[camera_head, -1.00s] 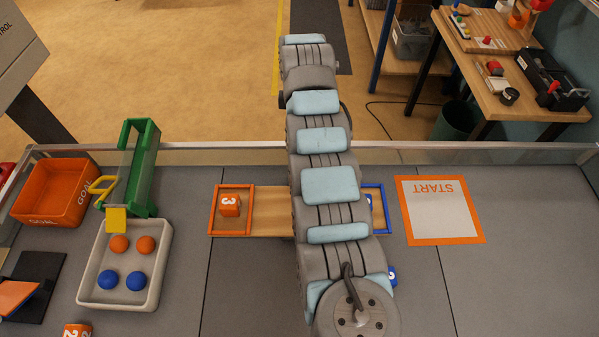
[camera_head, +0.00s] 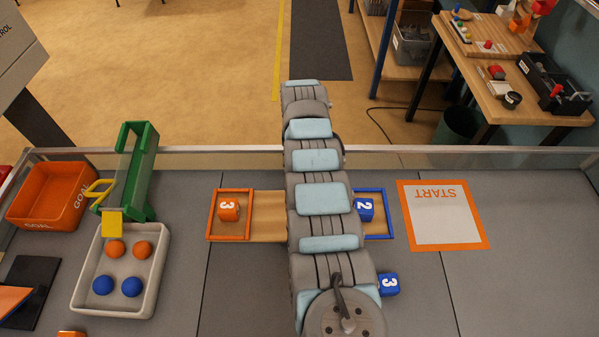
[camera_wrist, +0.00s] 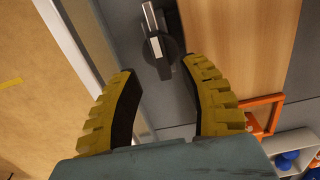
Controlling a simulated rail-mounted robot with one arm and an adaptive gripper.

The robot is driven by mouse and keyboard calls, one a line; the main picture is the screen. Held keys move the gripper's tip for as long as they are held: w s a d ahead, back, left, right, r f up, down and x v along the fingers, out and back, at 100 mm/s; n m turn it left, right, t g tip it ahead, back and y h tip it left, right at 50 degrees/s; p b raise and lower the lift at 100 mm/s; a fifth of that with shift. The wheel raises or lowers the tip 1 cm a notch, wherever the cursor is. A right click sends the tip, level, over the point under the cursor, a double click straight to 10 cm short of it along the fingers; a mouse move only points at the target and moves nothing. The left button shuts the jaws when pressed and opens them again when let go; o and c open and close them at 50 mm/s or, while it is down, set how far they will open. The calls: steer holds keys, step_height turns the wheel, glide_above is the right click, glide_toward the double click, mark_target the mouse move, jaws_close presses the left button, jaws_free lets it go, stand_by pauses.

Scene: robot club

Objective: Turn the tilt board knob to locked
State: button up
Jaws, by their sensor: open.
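The tilt board (camera_head: 268,216) is a wooden plank with an orange frame at its left end and a blue frame at its right. My arm covers its middle in the head view and hides the knob and gripper there. In the wrist view the board (camera_wrist: 237,45) fills the upper right. The black knob (camera_wrist: 168,62) with its light pointer bar sits beside the board's edge. My gripper (camera_wrist: 161,70) is open, its yellow ridged fingers on either side of the knob's near end. I cannot tell whether they touch it.
An orange cube marked 3 (camera_head: 229,210) lies in the orange frame; a blue cube marked 2 (camera_head: 364,209) lies in the blue frame. Another blue cube (camera_head: 388,285) lies nearer. A ball tray (camera_head: 152,307) and green chute (camera_head: 138,165) stand left. The START square (camera_head: 440,232) is right.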

steer(key=shift+f+b, duration=0.8)
steer(key=shift+f, duration=1.8)
jaws_close()
